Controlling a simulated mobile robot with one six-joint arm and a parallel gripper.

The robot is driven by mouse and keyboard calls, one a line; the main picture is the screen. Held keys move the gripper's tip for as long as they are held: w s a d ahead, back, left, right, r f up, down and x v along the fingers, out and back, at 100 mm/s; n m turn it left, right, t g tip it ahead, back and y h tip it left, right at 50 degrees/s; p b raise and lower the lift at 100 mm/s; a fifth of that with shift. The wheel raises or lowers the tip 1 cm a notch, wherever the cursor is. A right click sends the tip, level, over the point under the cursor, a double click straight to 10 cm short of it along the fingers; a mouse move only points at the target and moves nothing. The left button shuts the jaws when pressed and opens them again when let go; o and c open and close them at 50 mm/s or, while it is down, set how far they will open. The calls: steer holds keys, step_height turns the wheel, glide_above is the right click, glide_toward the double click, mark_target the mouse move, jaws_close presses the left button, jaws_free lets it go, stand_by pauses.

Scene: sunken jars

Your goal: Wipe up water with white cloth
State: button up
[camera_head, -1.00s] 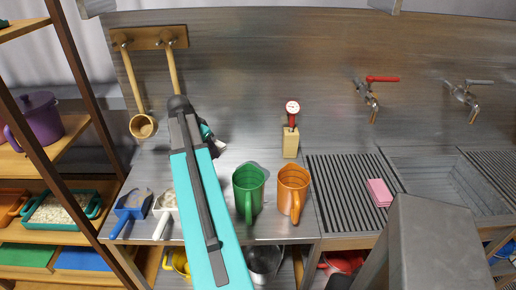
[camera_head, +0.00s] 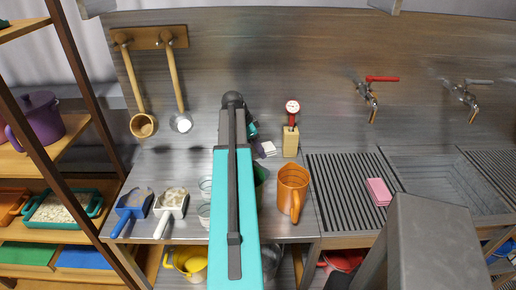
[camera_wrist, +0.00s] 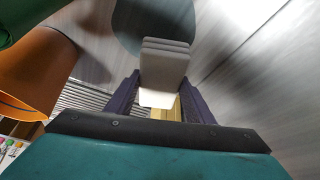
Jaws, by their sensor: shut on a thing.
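The folded white cloth (camera_head: 267,149) is in my gripper (camera_head: 257,143), over the back of the steel counter, left of the yellow block. In the wrist view the cloth (camera_wrist: 165,65) sits between the two dark purple fingers of my gripper (camera_wrist: 162,100), which is shut on it. A smooth dark grey-green patch, which looks like the water (camera_wrist: 140,25), lies on the steel just beyond the cloth. I cannot tell whether the cloth touches it. In the head view my arm hides most of that area.
The orange mug (camera_head: 293,190) stands close to the right of my arm; the green mug (camera_head: 261,176) is mostly hidden behind it. A yellow block with a red gauge (camera_head: 290,142) stands at the back. Two scoops (camera_head: 134,203) lie left. A pink sponge (camera_head: 379,191) is by the sink.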

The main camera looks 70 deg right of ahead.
steer(key=shift+f, duration=0.1)
steer(key=shift+f+b, duration=1.4)
steer(key=shift+f, duration=1.4)
steer(key=shift+f+b, duration=0.35)
steer(key=shift+f, duration=0.25)
steer(key=shift+w+a, duration=0.1)
steer(key=shift+a, duration=0.05)
steer(key=shift+w+a+r, duration=0.1)
steer(key=shift+w+a, duration=0.25)
steer(key=shift+a, duration=0.5)
steer(key=shift+w+a+r, duration=0.1)
steer(key=shift+w+a, duration=0.2)
steer(key=shift+a, duration=0.5)
steer(key=shift+f, duration=0.1)
steer(key=shift+w+a+f, duration=0.1)
steer(key=shift+w+a, duration=0.25)
steer(key=shift+a, duration=0.5)
steer(key=shift+w+a, duration=0.3)
steer(key=shift+a, duration=0.55)
steer(key=shift+a, duration=0.1)
